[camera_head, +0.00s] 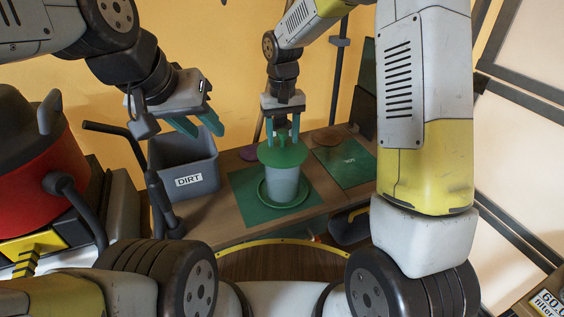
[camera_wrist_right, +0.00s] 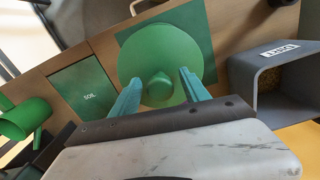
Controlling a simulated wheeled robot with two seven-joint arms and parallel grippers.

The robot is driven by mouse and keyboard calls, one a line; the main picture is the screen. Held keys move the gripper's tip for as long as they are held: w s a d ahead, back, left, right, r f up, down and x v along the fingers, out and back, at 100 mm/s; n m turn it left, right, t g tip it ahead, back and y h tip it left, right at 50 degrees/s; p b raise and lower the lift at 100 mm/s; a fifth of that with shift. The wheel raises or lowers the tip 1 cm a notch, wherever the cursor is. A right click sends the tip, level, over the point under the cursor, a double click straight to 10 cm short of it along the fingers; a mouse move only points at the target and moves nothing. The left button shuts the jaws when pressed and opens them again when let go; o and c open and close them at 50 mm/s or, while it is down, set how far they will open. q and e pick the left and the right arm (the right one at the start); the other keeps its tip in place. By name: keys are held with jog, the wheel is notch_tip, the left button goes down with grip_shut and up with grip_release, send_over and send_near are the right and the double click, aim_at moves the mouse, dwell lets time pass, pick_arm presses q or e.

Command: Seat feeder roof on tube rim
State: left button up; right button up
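The green feeder roof (camera_head: 283,153) is a disc with a short knob on top. It covers the top of the pale grey tube (camera_head: 283,184), and I see no clear gap at the rim. The tube stands upright on a green round base tray (camera_head: 262,194). My right gripper (camera_head: 282,138) is above the roof. In the right wrist view its fingers (camera_wrist_right: 160,82) are apart on both sides of the knob (camera_wrist_right: 158,87), with space visible beside it; the roof (camera_wrist_right: 160,50) hides the tube there. My left gripper (camera_head: 199,127) is open and empty above the grey bin.
A green SOIL mat (camera_head: 346,166) lies to the right. A red vacuum (camera_head: 40,165) stands far left.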

jog(key=shift+r, duration=0.1)
notch_tip(320, 180, up, 8)
jog(key=shift+f, duration=0.2)
dwell(0.3)
dwell(0.5)
jog(key=shift+s+d+r, duration=0.1)
jog(key=shift+d+r, duration=0.15)
jog(key=shift+r, duration=0.05)
jog(key=s+d+r+m+t+y, duration=0.1)
jog(key=s+d+r+t, duration=0.2)
jog(key=s+d+r, duration=0.6)
jog(key=s+d+m+t+y, duration=0.1)
jog(key=s+d+t, duration=0.2)
jog(key=s, duration=1)
jog(key=shift+d+f, duration=0.35)
jog(key=shift+d, duration=0.5)
